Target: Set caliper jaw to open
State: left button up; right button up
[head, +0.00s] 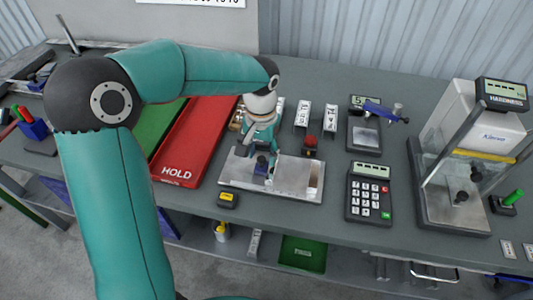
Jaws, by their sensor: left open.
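My left gripper (264,160) reaches in from the left and points down over a bright metal plate (236,180) at the middle of the table. Its fingers are open, close above a small dark blue part (261,169) on the plate; I cannot tell whether they touch it. No caliper jaw can be made out clearly; the gripper hides part of the plate. My right gripper is not in view.
A red HOLD tray (186,155) lies left of the plate, with a green tray (166,128) beyond it. A keypad (369,192) and a hardness tester (470,140) stand to the right. The table's front edge is close.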

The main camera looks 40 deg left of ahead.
aim_at(262, 157)
pick_arm(q)
jog(key=shift+r, duration=0.1)
notch_tip(262, 157, up, 12)
dwell(0.6)
jog(key=shift+f, duration=0.2)
